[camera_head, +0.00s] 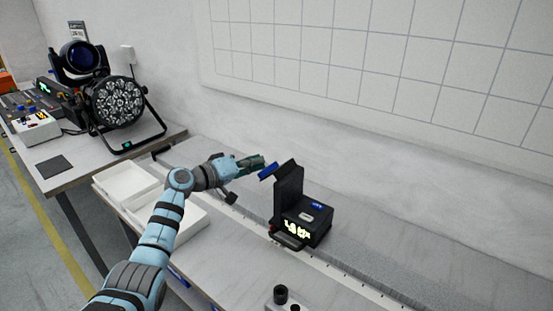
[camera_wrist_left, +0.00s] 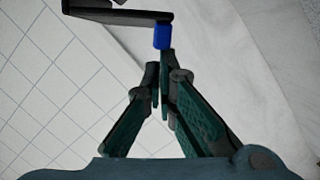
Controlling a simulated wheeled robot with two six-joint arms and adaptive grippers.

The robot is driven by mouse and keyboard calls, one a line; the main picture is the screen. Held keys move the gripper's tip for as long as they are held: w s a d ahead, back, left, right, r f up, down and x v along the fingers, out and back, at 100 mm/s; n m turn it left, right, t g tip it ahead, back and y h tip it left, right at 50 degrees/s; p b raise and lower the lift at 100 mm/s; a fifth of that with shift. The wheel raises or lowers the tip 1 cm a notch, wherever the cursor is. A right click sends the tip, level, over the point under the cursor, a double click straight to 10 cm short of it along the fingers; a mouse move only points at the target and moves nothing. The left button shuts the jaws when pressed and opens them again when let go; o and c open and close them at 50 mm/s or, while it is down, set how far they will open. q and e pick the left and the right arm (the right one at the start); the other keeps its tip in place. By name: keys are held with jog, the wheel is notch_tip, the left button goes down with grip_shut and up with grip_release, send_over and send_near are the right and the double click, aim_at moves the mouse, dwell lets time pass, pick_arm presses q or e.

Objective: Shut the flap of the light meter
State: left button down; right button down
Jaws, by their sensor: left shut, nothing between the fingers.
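The light meter (camera_head: 307,226) is a black box with lit digits on its front, standing on the bench. Its black flap (camera_head: 289,186) stands up, open, at the box's left side. A blue tab (camera_head: 267,171) sticks out from the flap's top toward my gripper. In the left wrist view the dark flap (camera_wrist_left: 117,14) crosses the top, with the blue tab (camera_wrist_left: 162,37) at its end. My left gripper (camera_head: 261,162) is shut and empty, its tips close to the blue tab; whether they touch I cannot tell. My right gripper is in neither view.
A ruled strip (camera_head: 345,272) runs along the bench past the meter. A grey piece with black knobs (camera_head: 283,301) is at the front. Stage lights (camera_head: 117,102) stand on the far-left table. A wall (camera_head: 240,118) rises behind.

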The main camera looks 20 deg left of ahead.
pick_arm(q)
notch_tip(320, 180, down, 6)
jog(key=d+n+t+h+b, duration=0.1)
jog(key=n+b, duration=0.6)
jog(key=shift+s+d+f+n+h, duration=0.25)
jog(key=shift+s+d+n+h, duration=0.05)
jog(key=shift+s+d+h, duration=0.1)
